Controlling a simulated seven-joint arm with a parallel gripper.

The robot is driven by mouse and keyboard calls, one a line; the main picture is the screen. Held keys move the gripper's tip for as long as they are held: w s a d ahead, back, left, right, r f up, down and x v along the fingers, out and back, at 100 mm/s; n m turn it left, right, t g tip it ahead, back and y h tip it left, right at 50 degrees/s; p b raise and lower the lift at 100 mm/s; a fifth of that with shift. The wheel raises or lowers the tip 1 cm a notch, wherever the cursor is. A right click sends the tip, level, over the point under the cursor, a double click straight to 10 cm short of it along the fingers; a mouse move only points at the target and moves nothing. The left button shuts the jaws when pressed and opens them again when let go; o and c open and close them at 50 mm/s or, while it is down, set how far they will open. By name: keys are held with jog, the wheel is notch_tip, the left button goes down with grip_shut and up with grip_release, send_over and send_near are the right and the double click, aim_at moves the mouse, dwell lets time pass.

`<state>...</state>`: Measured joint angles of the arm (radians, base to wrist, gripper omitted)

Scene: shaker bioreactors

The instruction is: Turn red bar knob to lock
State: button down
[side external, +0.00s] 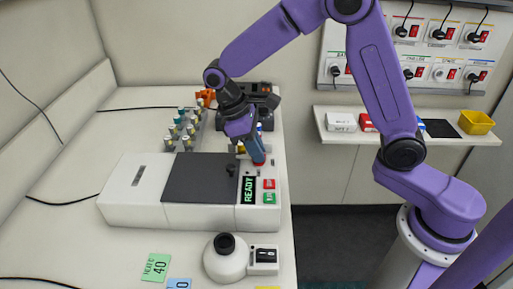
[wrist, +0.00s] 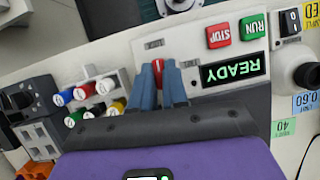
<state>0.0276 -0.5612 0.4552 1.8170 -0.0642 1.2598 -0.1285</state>
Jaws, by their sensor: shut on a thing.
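The red bar knob (wrist: 158,66) is on the white machine (wrist: 205,75), beside the READY display (wrist: 232,70). My gripper (wrist: 158,70) has its two blue fingers shut on the knob, one on each side. Only a small red part of the knob shows between the fingertips, so its exact angle is hard to tell. In the side external view my gripper (side external: 258,162) points down at the machine (side external: 135,205), right of its dark lid (side external: 201,178), and the fingers mostly hide the knob.
A red STOP button (wrist: 218,35) and a green RUN button (wrist: 252,27) are close to the knob. A rack of several coloured-cap tubes (wrist: 95,93) stands nearby. A round white device (side external: 224,262) is in front. A shelf (side external: 400,138) is at the right.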

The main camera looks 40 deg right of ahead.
jog(key=shift+n+t, duration=0.3)
jog(key=shift+n, duration=0.3)
jog(key=c, duration=1.1)
grip_release()
jog(key=shift+c, duration=0.2)
jog(key=v, duration=1.7)
jog(key=shift+a, duration=0.3)
jog(key=shift+r, duration=0.15)
jog(key=s+d+f+n+t+y, duration=0.1)
jog(key=s+d+f, duration=0.3)
jog(key=s, duration=0.5)
jog(key=s+d+f+n+t+y, duration=0.1)
jog(key=s+d+f, duration=0.3)
jog(key=s, duration=0.5)
jog(key=s+d+f+n+t+y, duration=0.1)
jog(key=s+d+f, duration=0.3)
jog(key=s, duration=0.5)
jog(key=shift+s+d+f, duration=0.15)
jog(key=shift+s+d, duration=0.2)
jog(key=shift+d, duration=0.35)
